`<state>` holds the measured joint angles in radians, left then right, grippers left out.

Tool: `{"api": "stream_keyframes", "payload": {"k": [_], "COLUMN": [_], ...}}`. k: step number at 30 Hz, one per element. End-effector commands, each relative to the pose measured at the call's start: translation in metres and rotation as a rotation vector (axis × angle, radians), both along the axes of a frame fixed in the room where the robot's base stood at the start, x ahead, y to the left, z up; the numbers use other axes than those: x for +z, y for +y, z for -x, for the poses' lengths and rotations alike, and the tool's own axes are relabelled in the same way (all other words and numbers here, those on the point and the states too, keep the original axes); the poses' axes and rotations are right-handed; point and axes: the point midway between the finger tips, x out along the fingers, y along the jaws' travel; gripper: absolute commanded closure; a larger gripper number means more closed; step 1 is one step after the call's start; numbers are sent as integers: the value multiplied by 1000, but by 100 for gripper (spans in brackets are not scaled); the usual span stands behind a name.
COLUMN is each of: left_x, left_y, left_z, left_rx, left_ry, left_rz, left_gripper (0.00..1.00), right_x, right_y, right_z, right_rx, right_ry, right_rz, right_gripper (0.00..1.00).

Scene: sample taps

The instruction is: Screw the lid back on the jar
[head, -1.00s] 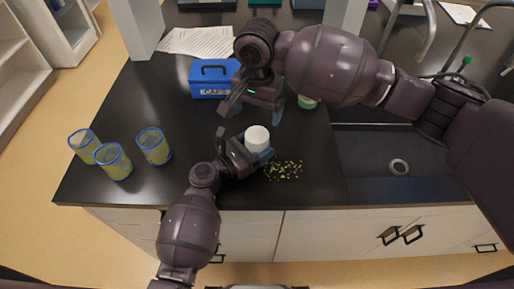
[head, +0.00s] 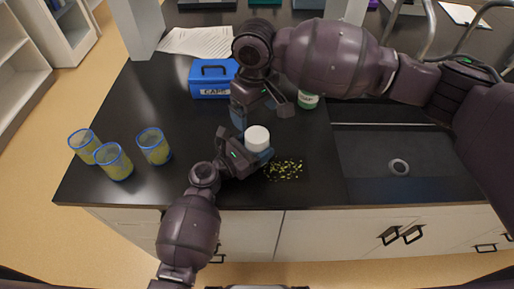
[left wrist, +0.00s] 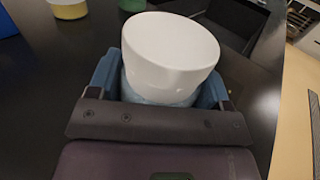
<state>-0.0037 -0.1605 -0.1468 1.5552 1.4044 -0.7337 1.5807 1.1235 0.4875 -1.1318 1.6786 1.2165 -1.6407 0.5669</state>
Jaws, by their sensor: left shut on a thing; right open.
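The jar (left wrist: 155,92) is pale and mostly hidden in the left wrist view, between the blue fingers of my left gripper (left wrist: 160,85). The white lid (left wrist: 172,48) sits on top of the jar and looks slightly tilted there; I cannot tell whether it is threaded. In the head view the lid (head: 257,138) shows from above, and my left gripper (head: 256,155) is shut on the jar below it, near the counter's front. My right gripper (head: 260,110) is open and empty, behind and above the lid, not touching it.
Small green-yellow bits (head: 285,170) lie right of the jar. Several yellow-filled cups (head: 114,162) stand at the left. A blue CAPS box (head: 210,80) and a green-and-white container (head: 308,100) stand behind. The sink (head: 380,150) is at the right.

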Motion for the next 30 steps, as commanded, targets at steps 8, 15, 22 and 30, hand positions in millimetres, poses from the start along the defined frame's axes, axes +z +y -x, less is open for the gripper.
{"api": "stream_keyframes", "payload": {"k": [8, 15, 22, 30], "left_x": [0, 0, 0, 0], "left_y": [0, 0, 0, 0], "left_z": [0, 0, 0, 0], "left_rx": [0, 0, 0, 0], "left_ry": [0, 0, 0, 0], "left_rz": [0, 0, 0, 0], "left_gripper": [94, 94, 94, 94], "right_x": [1, 1, 1, 0], "right_y": [0, -1, -2, -3], "right_z": [0, 0, -1, -1], "right_rx": [405, 756, 1091, 1433], "right_ry": [-1, -2, -1, 0], "right_rz": [2, 3, 5, 4], "right_gripper": [10, 10, 10, 10]}}
